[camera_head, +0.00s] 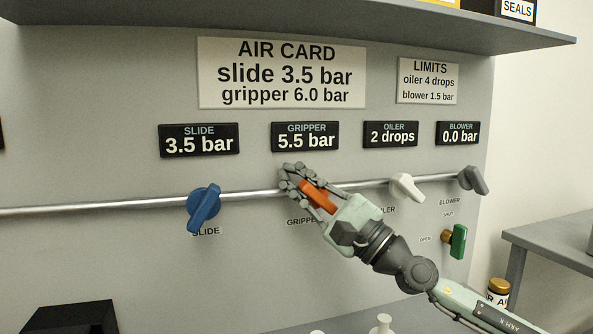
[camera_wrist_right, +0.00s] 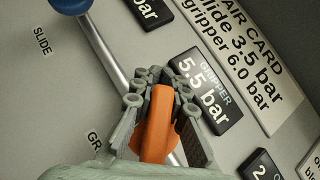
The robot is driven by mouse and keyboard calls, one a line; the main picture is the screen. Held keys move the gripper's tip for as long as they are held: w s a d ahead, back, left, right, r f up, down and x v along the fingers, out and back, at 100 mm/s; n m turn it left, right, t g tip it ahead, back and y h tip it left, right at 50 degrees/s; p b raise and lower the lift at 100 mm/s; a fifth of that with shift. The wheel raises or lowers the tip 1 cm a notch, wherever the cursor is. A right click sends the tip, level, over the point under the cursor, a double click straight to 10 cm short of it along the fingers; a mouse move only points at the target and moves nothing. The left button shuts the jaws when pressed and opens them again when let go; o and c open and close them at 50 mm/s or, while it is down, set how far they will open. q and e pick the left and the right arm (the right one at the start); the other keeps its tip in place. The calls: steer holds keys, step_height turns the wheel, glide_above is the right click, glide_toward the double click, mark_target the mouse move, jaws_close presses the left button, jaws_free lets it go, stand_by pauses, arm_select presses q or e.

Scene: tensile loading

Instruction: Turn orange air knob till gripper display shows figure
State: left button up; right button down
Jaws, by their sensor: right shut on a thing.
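The orange air knob (camera_head: 318,196) sits on the metal pipe below the gripper display (camera_head: 305,136), which reads 5.5 bar. The air card (camera_head: 281,72) gives gripper 6.0 bar. My right gripper (camera_head: 300,182) is shut on the orange knob, with a finger on either side of it. In the right wrist view the orange knob (camera_wrist_right: 158,125) stands between the fingers (camera_wrist_right: 160,95), and the gripper display (camera_wrist_right: 205,90) also shows 5.5 bar. The fingers partly hide the knob. My left gripper is not in view.
A blue slide knob (camera_head: 204,208) is to the left, under a display (camera_head: 199,140) reading 3.5 bar. A white oiler knob (camera_head: 406,187), a grey blower knob (camera_head: 473,180) and a green valve handle (camera_head: 458,241) are to the right. A shelf (camera_head: 300,22) juts out above.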

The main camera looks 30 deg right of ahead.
mark_target(319, 196)
steer(key=shift+f, duration=0.15)
stand_by(0.4)
steer(key=c, duration=1.5)
jaws_free()
steer(key=shift+n, duration=0.3)
steer(key=shift+s+d+f, duration=0.2)
steer(key=shift+s, duration=0.4)
steer(key=shift+v, duration=0.8)
steer(key=v, duration=0.9)
steer(key=shift+d, duration=0.15)
